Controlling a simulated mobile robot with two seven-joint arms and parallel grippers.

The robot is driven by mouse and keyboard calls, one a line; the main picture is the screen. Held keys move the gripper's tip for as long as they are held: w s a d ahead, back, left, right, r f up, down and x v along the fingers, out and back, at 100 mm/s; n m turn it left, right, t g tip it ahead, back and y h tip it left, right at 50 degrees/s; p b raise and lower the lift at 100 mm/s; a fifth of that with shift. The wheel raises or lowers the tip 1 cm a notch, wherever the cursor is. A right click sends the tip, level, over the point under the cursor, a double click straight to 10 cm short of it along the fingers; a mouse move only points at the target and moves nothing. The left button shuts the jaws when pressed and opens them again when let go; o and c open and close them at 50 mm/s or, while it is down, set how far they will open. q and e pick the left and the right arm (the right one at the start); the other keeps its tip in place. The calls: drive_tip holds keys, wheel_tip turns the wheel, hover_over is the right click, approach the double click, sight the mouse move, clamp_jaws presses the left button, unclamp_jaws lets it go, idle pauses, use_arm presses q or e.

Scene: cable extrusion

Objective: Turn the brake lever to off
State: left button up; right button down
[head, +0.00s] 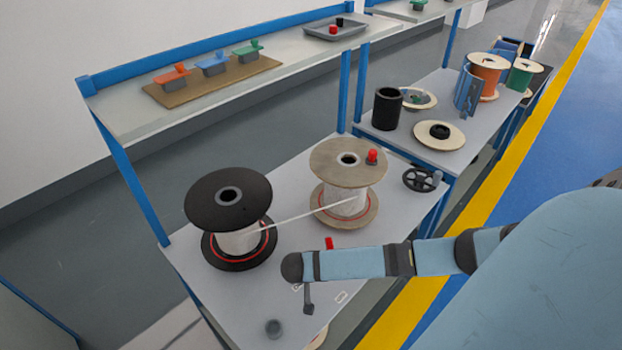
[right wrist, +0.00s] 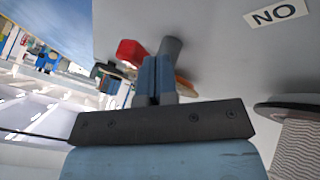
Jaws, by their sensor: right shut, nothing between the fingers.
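The brake lever seems to be the red piece (head: 329,243) showing just behind my right forearm in the head view; the arm hides most of it. In the right wrist view a red part (right wrist: 131,52) and a grey cylinder (right wrist: 170,48) sit just beyond the fingertips. I cannot tell whether they touch the fingers. My right gripper (right wrist: 152,75) is shut and empty; in the head view its fingers are not clearly visible. A printed label (right wrist: 273,14), seen upside down, reads ON. My left gripper is not in view.
A black-flanged spool (head: 228,200) and a wooden-flanged spool (head: 347,160) stand on the bench (head: 295,155), with a white cable between them. A small dark grey piece (head: 308,300) and a grey cup (head: 274,328) are near the front. A black handwheel (head: 420,180) is at the right.

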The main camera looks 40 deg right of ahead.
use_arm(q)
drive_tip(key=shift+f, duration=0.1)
use_arm(e)
drive_tip(key=shift+s+d, duration=0.15)
drive_tip(key=shift+d, duration=0.05)
drive_tip(key=s+n+p, duration=0.1)
drive_tip(key=p, duration=0.3)
drive_tip(key=shift+d+r, duration=0.3)
drive_tip(key=shift+d, duration=0.1)
drive_tip(key=shift+s+d+t+p, duration=0.1)
drive_tip(key=shift+d+t+p, duration=0.15)
drive_tip(key=shift+p, duration=0.4)
drive_tip(key=shift+s+f+n, duration=0.1)
drive_tip(key=shift+f+n, duration=0.05)
drive_tip(key=shift+n, duration=0.25)
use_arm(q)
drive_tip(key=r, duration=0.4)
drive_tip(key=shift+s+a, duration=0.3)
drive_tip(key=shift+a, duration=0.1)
use_arm(e)
drive_tip(key=shift+d+f+t, duration=0.2)
drive_tip(key=shift+t, duration=0.15)
